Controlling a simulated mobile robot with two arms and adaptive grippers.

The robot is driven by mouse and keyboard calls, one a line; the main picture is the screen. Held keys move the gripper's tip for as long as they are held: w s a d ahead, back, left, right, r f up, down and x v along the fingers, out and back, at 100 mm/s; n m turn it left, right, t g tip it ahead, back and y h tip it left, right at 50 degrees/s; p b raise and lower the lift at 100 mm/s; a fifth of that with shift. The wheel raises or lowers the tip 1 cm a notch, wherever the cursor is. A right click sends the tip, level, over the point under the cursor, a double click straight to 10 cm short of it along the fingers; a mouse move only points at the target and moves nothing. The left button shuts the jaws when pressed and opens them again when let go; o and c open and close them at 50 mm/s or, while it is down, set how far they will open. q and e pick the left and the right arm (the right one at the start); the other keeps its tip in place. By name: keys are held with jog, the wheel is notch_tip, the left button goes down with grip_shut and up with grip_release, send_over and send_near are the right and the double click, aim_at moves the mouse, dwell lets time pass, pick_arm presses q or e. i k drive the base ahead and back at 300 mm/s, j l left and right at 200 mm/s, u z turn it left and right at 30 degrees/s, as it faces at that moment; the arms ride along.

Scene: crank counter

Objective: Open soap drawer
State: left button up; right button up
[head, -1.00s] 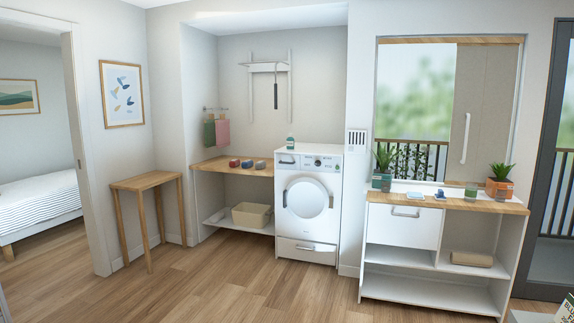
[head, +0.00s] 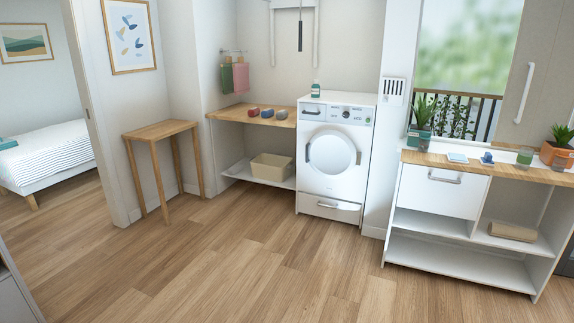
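The white washing machine (head: 333,185) stands in the alcove near the middle of the head view. Its soap drawer (head: 312,109) is at the top left of the front panel, with a dark handle, and looks closed. A round door (head: 332,152) and a closed bottom drawer (head: 330,207) are below it. A small green bottle (head: 316,88) stands on top of the machine. Neither of my grippers is in view.
A wooden side table (head: 160,131) stands left of the alcove. A wooden shelf (head: 230,115) with small colored blocks adjoins the machine's left side. A white counter unit (head: 455,255) stands at the right. The wooden floor (head: 240,270) in front is clear.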

aim_at(307, 110)
jog(key=i+z, duration=0.25)
jog(key=i, duration=3.65)
jog(key=l, duration=0.1)
